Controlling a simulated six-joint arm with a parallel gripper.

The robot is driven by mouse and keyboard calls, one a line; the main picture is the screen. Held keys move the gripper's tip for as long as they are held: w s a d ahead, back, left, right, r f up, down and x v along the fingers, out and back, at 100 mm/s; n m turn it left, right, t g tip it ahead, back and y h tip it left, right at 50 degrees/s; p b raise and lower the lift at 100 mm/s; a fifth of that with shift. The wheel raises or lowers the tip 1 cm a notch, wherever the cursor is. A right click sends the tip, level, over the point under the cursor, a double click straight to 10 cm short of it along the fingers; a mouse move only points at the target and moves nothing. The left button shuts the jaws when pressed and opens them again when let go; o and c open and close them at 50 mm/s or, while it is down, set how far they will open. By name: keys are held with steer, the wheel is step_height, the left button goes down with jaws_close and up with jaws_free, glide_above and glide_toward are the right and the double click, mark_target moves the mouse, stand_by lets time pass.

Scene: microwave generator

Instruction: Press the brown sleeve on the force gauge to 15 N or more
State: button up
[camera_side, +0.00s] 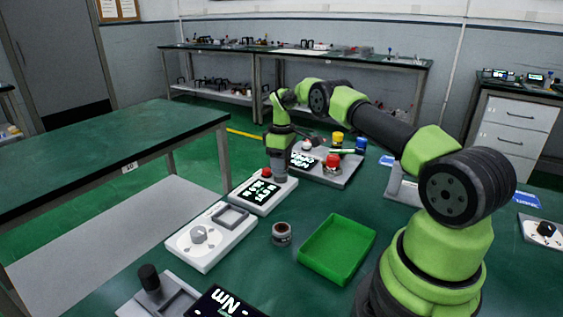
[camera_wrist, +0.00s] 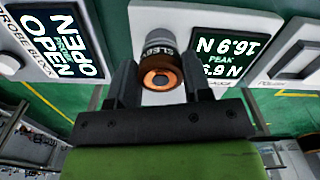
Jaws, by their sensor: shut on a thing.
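In the wrist view, the sleeve (camera_wrist: 160,62) is a dark brown cylinder with pale lettering and an orange-brown ring at its near end. My gripper (camera_wrist: 160,88) has one finger on each side of it and is shut on it. The sleeve's far end meets a grey round part on the white force gauge (camera_wrist: 140,17). The gauge's display (camera_wrist: 222,50) reads 16.9 N upside down, with PEAK beneath and a partly hidden second reading. In the side view, my gripper (camera_side: 280,168) points down at the right end of the gauge (camera_side: 245,200), hiding the sleeve.
A probe block display (camera_wrist: 55,40) reads OPEN. Beside the gauge in the side view are a white box with a square frame (camera_side: 208,240), a small cup-like cylinder (camera_side: 281,236), and a green tray (camera_side: 338,250). A grey board (camera_side: 335,178) with coloured parts stands behind.

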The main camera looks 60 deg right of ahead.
steer(key=shift+s, duration=0.1)
steer(key=shift+r, duration=3.5)
steer(key=shift+a, duration=0.1)
steer(key=a+r+m, duration=0.1)
steer(key=a+r, duration=0.5)
steer(key=a, duration=0.8)
steer(key=s+a+r+m, duration=0.1)
steer(key=s+a+r, duration=0.2)
steer(key=s+a, duration=0.5)
steer(key=shift+s+a+m, duration=0.2)
steer(key=shift+a+m, duration=0.2)
steer(key=shift+a, duration=0.3)
steer(key=shift+d+f, duration=0.1)
